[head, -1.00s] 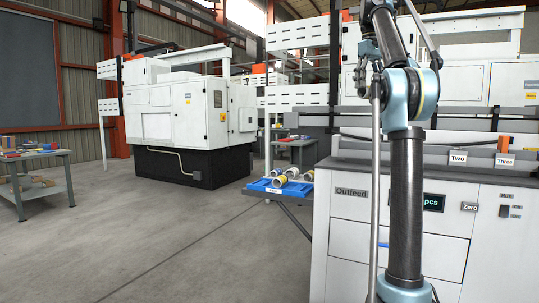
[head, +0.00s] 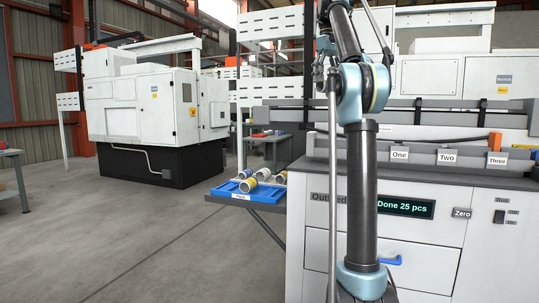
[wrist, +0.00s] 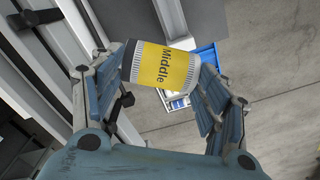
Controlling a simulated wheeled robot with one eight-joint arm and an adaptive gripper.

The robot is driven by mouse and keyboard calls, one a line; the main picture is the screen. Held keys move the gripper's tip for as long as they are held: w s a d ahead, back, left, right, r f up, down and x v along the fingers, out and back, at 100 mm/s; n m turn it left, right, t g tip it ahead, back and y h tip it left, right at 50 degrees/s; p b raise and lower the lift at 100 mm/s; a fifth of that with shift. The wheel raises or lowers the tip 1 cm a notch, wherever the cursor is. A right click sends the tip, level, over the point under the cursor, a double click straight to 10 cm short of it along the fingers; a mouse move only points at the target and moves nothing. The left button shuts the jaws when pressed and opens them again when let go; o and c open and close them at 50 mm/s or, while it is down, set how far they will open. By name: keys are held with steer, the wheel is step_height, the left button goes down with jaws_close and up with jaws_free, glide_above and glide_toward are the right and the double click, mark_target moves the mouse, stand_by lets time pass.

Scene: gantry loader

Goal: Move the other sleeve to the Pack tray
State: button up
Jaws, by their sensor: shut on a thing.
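My gripper (wrist: 161,70) is shut on a sleeve (wrist: 168,66) with a yellow band marked "Middle" and pale ribbed ends. The sleeve lies crosswise between the two fingers in the wrist view. A blue tray (wrist: 207,54) shows beyond and below the sleeve, partly hidden by it and a finger. In the head view the blue tray (head: 268,204) sits on a shelf left of the white cabinet, with several sleeves (head: 265,175) lying in it, yellow and blue bands among them. The held sleeve cannot be made out in the head view.
The white Outfeed cabinet (head: 330,235) stands right of the tray, its display (head: 405,208) reading "Done 25 pcs". Tags One (head: 399,155), Two (head: 447,156) and Three (head: 496,158) stand along its back ledge. A white machine (head: 150,105) stands at left. Open floor lies in front.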

steer(key=shift+a, duration=0.15)
steer(key=shift+w+a+f, duration=0.1)
steer(key=shift+a, duration=0.05)
steer(key=w+a+f+n, duration=0.2)
steer(key=a+f+n, duration=0.1)
steer(key=a+f, duration=0.8)
steer(key=s+a+f+n, duration=0.25)
steer(key=a+f, duration=0.25)
steer(key=f, duration=0.4)
steer(key=s+a+f+n, duration=0.25)
steer(key=a+f, duration=0.35)
steer(key=f, duration=0.3)
steer(key=shift+m, duration=0.5)
steer(key=shift+s+d+f, duration=0.1)
steer(key=shift+f, duration=2.45)
steer(key=shift+s+d+f, duration=0.1)
steer(key=shift+f, duration=2.45)
steer(key=o, duration=1.4)
steer(key=shift+o, duration=0.2)
